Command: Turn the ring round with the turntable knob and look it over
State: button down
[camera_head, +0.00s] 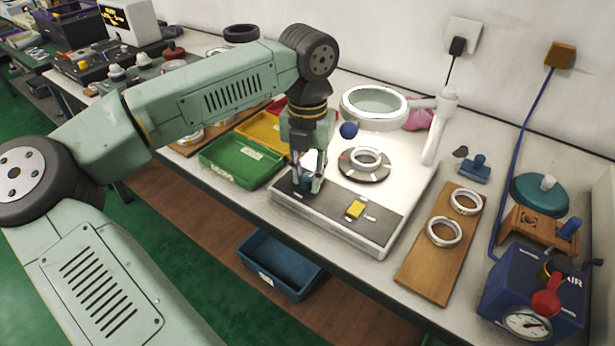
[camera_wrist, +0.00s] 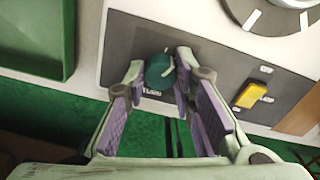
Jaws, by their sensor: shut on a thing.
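The white metal ring (camera_head: 366,156) lies flat on the dark round turntable (camera_head: 365,172) of the inspection station, under a lit round magnifier (camera_head: 375,106). In the wrist view the turntable (camera_wrist: 275,17) shows only in part, at the top right. The teal turntable knob (camera_wrist: 158,72) stands on the station's dark grey panel. My gripper (camera_head: 307,181) points down at the panel's left end, and its fingers are shut on the knob. In the wrist view my gripper (camera_wrist: 161,68) has one finger on each side of the knob. In the head view the fingers mostly hide the knob.
A yellow switch (camera_head: 355,209) sits right of the knob on the panel. A green tray (camera_head: 241,160) stands close on the left. A wooden board (camera_head: 428,275) with two rings lies to the right, beside a blue air unit (camera_head: 530,300). The magnifier's white post (camera_head: 440,130) rises behind the station.

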aim_at(307, 177)
dwell(0.3)
jog(key=c, duration=1.3)
grip_release()
notch_tip(307, 177, up, 12)
